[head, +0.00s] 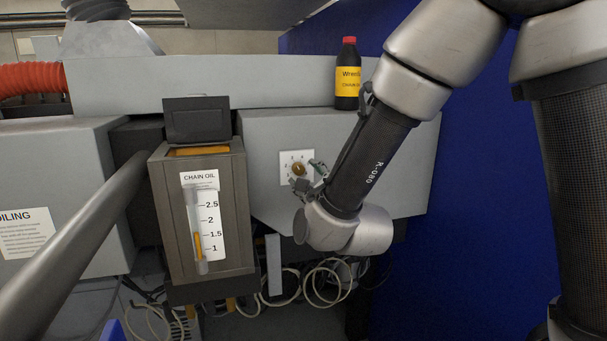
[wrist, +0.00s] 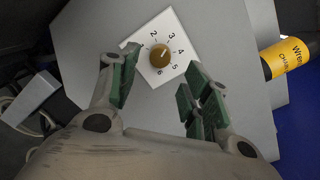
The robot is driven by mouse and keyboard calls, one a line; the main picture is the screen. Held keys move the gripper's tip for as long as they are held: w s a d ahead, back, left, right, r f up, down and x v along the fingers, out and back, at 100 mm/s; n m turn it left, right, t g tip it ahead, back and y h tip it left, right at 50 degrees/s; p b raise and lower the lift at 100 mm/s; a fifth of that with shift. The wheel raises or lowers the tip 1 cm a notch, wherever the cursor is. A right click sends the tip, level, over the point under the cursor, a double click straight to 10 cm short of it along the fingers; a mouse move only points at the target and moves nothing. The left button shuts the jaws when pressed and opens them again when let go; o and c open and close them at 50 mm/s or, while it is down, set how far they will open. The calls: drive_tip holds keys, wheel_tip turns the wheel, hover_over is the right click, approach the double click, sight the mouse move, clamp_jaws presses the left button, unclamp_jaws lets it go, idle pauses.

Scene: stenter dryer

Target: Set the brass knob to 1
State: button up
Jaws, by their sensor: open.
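The brass knob (head: 298,169) sits on a white square dial plate (head: 286,158) on the grey machine face. The wrist view shows the knob (wrist: 160,56) with the numbers 2 to 6 visible around it; the 1 cannot be made out. A pale mark on the knob seems to point to the upper right, towards 3 or 4, but is too small to read exactly. My gripper (head: 308,179) is at the dial's right in the head view. In the wrist view its green-padded fingers (wrist: 162,60) are apart, one on each side of the knob, with visible gaps to it.
A black bottle with yellow label (head: 347,75) stands on the ledge above the dial, near my arm. A chain oil box (head: 243,215) with a level gauge juts out left of the dial. Cables (head: 330,280) hang below. A blue wall (head: 480,230) closes the right.

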sight(301, 172)
drive_tip(key=x, duration=0.5)
drive_tip(key=c, duration=1)
